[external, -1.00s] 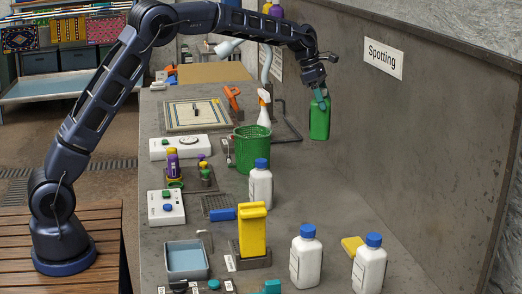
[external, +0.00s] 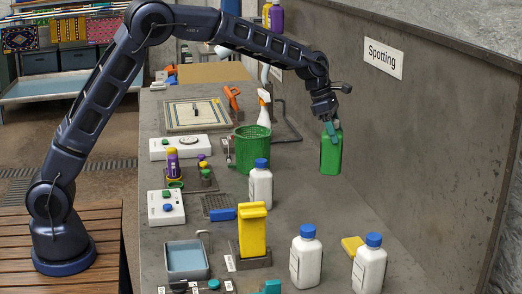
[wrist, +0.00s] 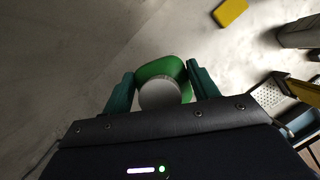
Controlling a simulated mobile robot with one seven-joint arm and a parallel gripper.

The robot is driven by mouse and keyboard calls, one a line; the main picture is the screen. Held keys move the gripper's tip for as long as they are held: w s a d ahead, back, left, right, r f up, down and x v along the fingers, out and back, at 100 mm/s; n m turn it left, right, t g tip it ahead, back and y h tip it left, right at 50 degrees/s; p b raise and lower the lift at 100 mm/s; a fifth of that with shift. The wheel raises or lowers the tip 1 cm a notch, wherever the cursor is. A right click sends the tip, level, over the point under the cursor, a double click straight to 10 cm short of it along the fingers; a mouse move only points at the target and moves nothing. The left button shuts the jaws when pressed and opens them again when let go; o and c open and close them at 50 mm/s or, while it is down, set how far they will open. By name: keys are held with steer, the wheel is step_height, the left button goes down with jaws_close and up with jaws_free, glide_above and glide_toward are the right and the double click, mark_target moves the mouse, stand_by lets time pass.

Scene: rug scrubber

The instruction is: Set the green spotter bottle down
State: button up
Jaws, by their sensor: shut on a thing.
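The green spotter bottle (external: 331,156) hangs upright from my gripper (external: 331,127) in the external view, at the right side of the counter near the grey back wall. My gripper is shut on its upper part. In the wrist view, the two teal fingers (wrist: 161,88) stand on either side of the bottle, whose green body (wrist: 158,67) and pale round cap (wrist: 160,95) show. I cannot tell for sure whether the bottle's base touches the counter.
A "Spotting" sign (external: 383,58) is on the wall (external: 440,130). A green mesh basket (external: 253,150) and white blue-capped bottles (external: 261,184) (external: 306,258) (external: 369,264) stand on the counter, with a yellow sponge (external: 352,245) at the right. The counter (external: 310,205) below the bottle is bare.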

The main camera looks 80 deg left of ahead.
mark_target(333, 173)
step_height(333, 173, down, 14)
steer(key=shift+r, duration=0.1)
stand_by(0.5)
steer(key=o, duration=1.7)
steer(key=shift+f, duration=0.2)
